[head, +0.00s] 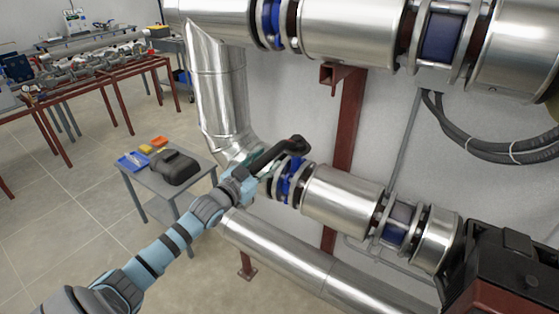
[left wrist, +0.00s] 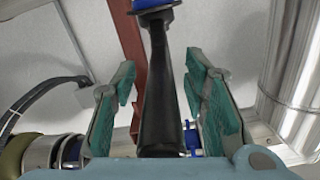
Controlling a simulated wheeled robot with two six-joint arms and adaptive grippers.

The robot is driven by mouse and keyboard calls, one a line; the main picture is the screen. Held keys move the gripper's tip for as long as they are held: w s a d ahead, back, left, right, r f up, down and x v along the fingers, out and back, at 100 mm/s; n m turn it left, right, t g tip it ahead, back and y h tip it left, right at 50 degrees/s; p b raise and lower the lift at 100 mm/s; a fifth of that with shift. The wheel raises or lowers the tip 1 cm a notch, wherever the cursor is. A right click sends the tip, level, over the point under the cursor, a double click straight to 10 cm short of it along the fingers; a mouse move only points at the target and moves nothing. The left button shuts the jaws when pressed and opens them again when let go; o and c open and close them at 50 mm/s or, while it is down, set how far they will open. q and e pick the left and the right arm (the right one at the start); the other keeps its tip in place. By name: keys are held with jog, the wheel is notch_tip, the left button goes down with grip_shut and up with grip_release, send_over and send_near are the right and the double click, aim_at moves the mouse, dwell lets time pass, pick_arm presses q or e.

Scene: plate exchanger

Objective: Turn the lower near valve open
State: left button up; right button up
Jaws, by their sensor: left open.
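The lower near valve has a blue body (head: 293,178) between flanges on the lower silver pipe run. Its long black lever handle (head: 280,153) slants up to the right, beside my left gripper (head: 256,166). In the left wrist view the black handle (left wrist: 162,95) stands between the two green-padded fingers of my left gripper (left wrist: 160,68). The fingers are open, with a gap on both sides of the handle. The blue part (left wrist: 150,4) shows at the top edge there. My right gripper is not in view.
An upper silver pipe (head: 345,30) with blue valve parts runs above. A red-brown post (head: 347,120) stands behind the valve. A grey side table (head: 195,175) holds a black case (head: 172,167) and small coloured bins. A dark machine (head: 510,265) is at lower right.

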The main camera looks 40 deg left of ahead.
pick_arm(q)
jog(key=shift+r, duration=0.1)
jog(key=shift+s+r, duration=0.2)
jog(key=shift+s, duration=0.15)
jog(key=shift+s+r, duration=0.15)
jog(key=shift+s, duration=0.25)
jog(key=shift+c, duration=1.3)
jog(key=c, duration=0.7)
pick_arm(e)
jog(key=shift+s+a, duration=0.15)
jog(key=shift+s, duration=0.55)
pick_arm(q)
jog(key=shift+d, duration=0.1)
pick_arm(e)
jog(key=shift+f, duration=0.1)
pick_arm(q)
jog(key=shift+d+y+b, duration=0.15)
jog(key=shift+y+b, duration=0.15)
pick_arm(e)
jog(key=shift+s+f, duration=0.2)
